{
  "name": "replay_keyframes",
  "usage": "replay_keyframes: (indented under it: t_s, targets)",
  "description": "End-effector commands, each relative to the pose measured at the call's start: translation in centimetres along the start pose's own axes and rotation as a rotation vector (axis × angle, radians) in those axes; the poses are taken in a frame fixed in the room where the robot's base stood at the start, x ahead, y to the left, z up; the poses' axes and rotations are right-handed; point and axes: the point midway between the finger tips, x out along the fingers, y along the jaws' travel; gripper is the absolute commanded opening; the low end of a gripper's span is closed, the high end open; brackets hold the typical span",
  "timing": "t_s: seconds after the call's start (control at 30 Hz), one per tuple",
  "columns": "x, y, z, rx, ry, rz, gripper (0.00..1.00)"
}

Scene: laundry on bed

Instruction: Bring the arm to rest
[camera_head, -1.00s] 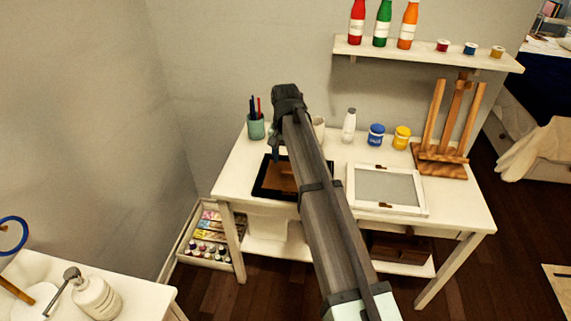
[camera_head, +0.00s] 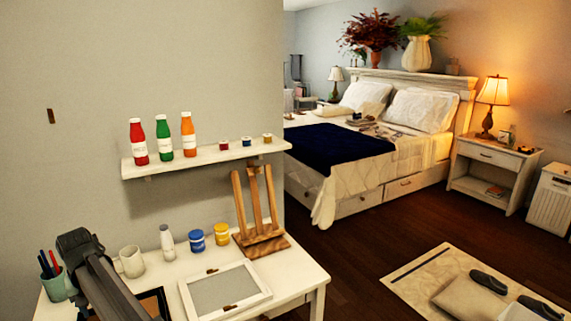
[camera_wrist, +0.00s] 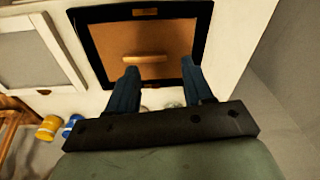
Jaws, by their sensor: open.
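My arm (camera_head: 108,285) reaches up from the bottom left of the head view, over the white desk. My gripper (camera_wrist: 160,88) shows in the wrist view with its two dark fingers apart and nothing between them. Beyond the fingertips lies a black-framed brown panel (camera_wrist: 112,48) with a wooden bar across it. In the head view my arm hides most of this panel, and the fingertips cannot be made out there.
On the desk (camera_head: 312,279) stand a cup of pens (camera_head: 58,287), a white mug (camera_head: 131,262), a white bottle (camera_head: 167,243), paint jars (camera_head: 196,241), an easel (camera_head: 258,222) and a white-framed panel (camera_head: 224,290). A shelf (camera_head: 200,159) hangs above. A bed (camera_head: 335,190) stands beyond open floor.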

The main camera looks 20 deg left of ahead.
Motion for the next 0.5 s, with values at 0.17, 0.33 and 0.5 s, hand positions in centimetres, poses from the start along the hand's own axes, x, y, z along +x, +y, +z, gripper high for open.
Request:
replay_keyframes:
  t_s: [0.17, 0.33, 0.5]
  targets:
    - [0.4, 0.6, 2.5, -0.100, 0.115, -0.020, 0.51]
    - [4.7, 1.5, 5.9, -0.150, 0.130, -0.019, 0.51]
    - [9.5, 4.5, 9.3, -0.153, 0.112, -0.009, 0.51]
